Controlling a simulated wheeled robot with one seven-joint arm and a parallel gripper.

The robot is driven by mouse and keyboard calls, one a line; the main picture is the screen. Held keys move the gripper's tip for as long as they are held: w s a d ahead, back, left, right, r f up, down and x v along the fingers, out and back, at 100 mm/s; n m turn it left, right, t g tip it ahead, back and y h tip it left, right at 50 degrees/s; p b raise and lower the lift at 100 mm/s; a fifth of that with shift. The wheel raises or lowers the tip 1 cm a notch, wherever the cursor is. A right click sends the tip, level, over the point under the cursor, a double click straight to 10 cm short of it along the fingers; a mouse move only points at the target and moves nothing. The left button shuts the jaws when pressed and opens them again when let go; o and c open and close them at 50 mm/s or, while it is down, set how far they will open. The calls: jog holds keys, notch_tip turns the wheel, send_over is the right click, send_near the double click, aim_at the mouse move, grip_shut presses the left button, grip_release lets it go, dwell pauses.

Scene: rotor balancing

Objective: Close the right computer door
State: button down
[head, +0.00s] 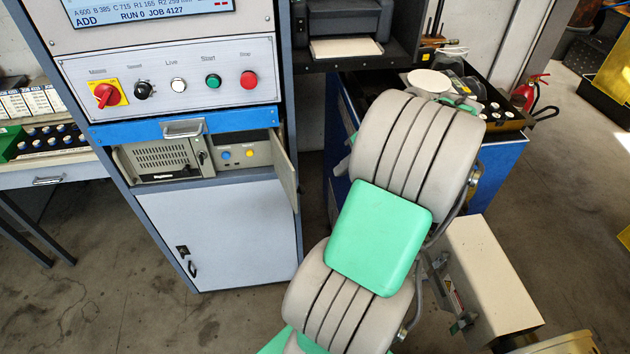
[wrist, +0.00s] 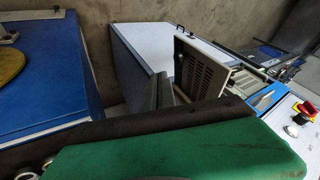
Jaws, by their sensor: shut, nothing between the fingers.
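The right computer door (head: 286,168) is a narrow beige panel standing open, swung out from the right side of the computer bay. In the wrist view its vented outer face (wrist: 204,68) sticks out from the cabinet. The left computer door (head: 158,158), also vented, is closed. In the head view my arm hides the gripper.
The control panel (head: 170,83) and a blue drawer (head: 180,129) are above the bay; a white lower door (head: 225,232) is below. A blue cabinet (head: 503,165) stands right, behind my arm. A side table (head: 60,172) stands left. Floor before the lower door is clear.

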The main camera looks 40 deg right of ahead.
jog(key=a+r+p+x, duration=0.1)
jog(key=a+x, duration=0.1)
jog(key=x, duration=0.7)
jog(key=shift+w+a+f+t, duration=0.2)
jog(key=shift+w+f+t, duration=0.15)
jog(key=shift+w, duration=0.1)
